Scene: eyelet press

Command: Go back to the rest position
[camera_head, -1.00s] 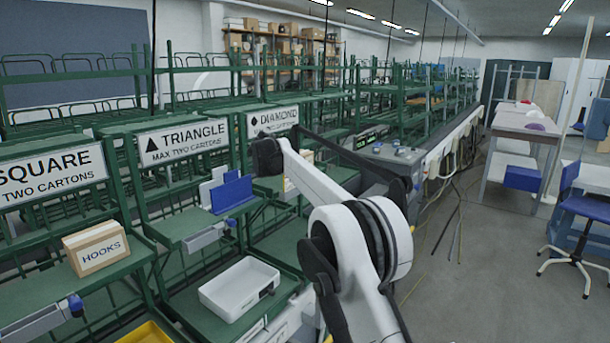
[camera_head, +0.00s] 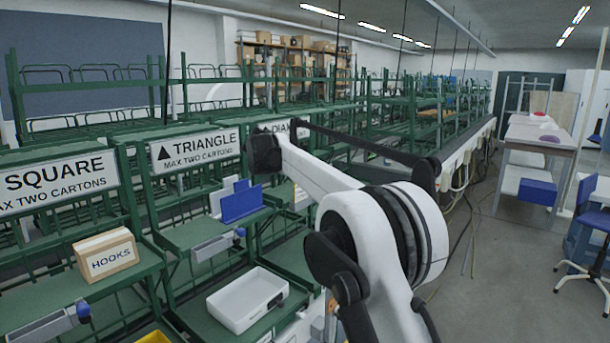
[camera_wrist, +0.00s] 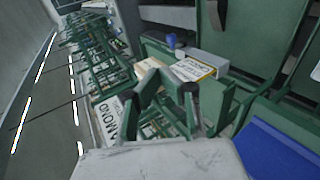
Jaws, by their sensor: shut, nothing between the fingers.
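In the head view my white arm reaches from the lower right toward the triangle and diamond racks. The gripper itself cannot be made out there.
The triangle rack's sign (camera_head: 195,151) and blue divider (camera_head: 240,203) are left of my arm. A white tray (camera_head: 248,299) lies on a low green shelf. A HOOKS carton (camera_head: 106,255) sits at the square rack. Open floor (camera_head: 500,290) lies to the right.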

